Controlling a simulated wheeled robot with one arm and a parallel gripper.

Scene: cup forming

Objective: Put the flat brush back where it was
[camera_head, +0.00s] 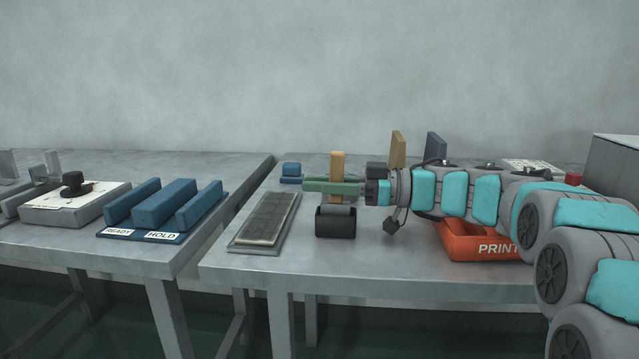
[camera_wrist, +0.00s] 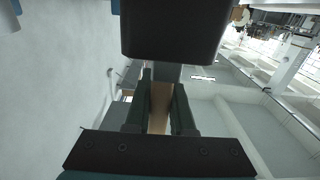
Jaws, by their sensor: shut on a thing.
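The flat brush stands upright in my gripper (camera_head: 335,187), its tan wooden handle (camera_head: 338,161) rising above the green fingers. The fingers are shut on it from the right side. In the wrist view a tan strip of the brush (camera_wrist: 159,108) shows between the two dark fingers (camera_wrist: 160,112). Below the fingers a short grey part shows at the mouth of a black round holder (camera_head: 335,224) on the table. I cannot tell how deep the brush's lower end is in the holder, or whether it touches. A large dark block (camera_wrist: 172,32) fills the top of the wrist view.
A grey mesh tray (camera_head: 265,219) lies left of the holder. A small blue block (camera_head: 290,170) is behind it. An orange PRINT tray (camera_head: 476,241) is under my arm, with tan (camera_head: 397,150) and blue (camera_head: 436,146) upright pieces behind. A gap separates the left table.

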